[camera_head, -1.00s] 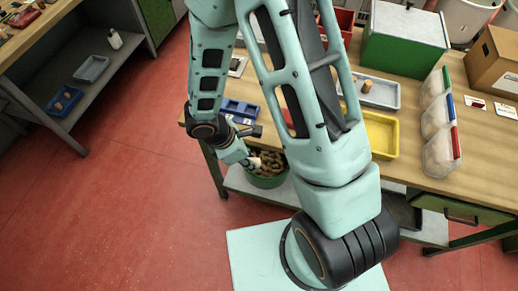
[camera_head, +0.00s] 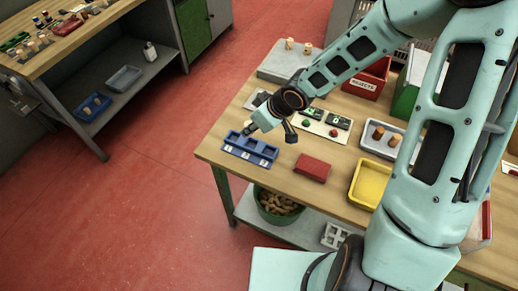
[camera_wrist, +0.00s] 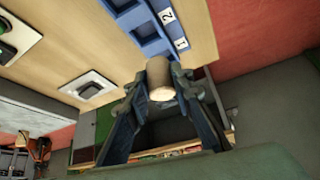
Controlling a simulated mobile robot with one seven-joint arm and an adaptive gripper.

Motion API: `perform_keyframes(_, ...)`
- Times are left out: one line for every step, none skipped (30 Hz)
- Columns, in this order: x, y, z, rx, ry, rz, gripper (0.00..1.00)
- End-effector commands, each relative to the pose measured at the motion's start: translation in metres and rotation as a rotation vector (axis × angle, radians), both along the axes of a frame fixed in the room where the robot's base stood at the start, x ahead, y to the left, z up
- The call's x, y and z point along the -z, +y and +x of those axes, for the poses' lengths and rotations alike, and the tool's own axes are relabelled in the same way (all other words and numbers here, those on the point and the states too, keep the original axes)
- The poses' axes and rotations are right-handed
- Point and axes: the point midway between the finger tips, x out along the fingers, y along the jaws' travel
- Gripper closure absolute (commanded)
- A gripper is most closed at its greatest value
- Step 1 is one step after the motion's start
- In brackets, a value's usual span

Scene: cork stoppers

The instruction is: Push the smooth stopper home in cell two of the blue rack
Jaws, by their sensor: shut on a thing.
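The blue rack (camera_head: 262,151) lies near the left end of the wooden bench, with white number tags along its front edge. In the wrist view the rack (camera_wrist: 150,42) shows tags 1 and 2, and the cells in sight look empty. My gripper (camera_head: 246,130) is over the rack's rear left part in the head view. In the wrist view my gripper (camera_wrist: 162,84) is shut on a tan cork stopper (camera_wrist: 160,75), whose pale round end faces the camera. The stopper appears apart from the rack, near the tag 1 end. I cannot tell whether its side is smooth.
A red block (camera_head: 313,167) lies right of the rack, and a yellow tray (camera_head: 370,184) beyond it. A panel with buttons (camera_head: 322,122) sits behind. A grey tray (camera_head: 367,145) holds stoppers. A green bin of corks (camera_head: 280,203) stands on the shelf below.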

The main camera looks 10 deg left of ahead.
Motion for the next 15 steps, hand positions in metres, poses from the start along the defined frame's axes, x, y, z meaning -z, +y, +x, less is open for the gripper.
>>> perform_keyframes(-0.004, 0.000, 0.004, 0.012, -0.004, 0.007, 0.90)
perform_keyframes(-0.005, 0.001, 0.006, 0.017, -0.006, 0.009, 0.90)
perform_keyframes(-0.006, 0.001, 0.007, 0.021, -0.008, 0.012, 0.90)
perform_keyframes(-0.006, 0.001, 0.008, 0.023, -0.008, 0.014, 0.90)
perform_keyframes(-0.006, 0.001, 0.008, 0.024, -0.008, 0.014, 0.90)
perform_keyframes(-0.004, 0.002, 0.008, 0.025, -0.007, 0.014, 0.90)
perform_keyframes(-0.003, 0.002, 0.008, 0.025, -0.007, 0.014, 0.90)
perform_keyframes(-0.001, 0.002, 0.008, 0.025, -0.007, 0.014, 0.90)
perform_keyframes(0.002, 0.002, 0.008, 0.023, -0.007, 0.015, 0.90)
perform_keyframes(0.004, 0.002, 0.008, 0.023, -0.006, 0.014, 0.90)
perform_keyframes(0.007, 0.002, 0.007, 0.022, -0.006, 0.013, 0.90)
perform_keyframes(0.010, 0.002, 0.008, 0.023, -0.007, 0.013, 0.90)
perform_keyframes(0.013, 0.002, 0.007, 0.021, -0.008, 0.012, 0.90)
perform_keyframes(0.016, 0.002, 0.007, 0.022, -0.008, 0.011, 0.90)
perform_keyframes(0.022, 0.002, 0.008, 0.022, -0.009, 0.012, 0.90)
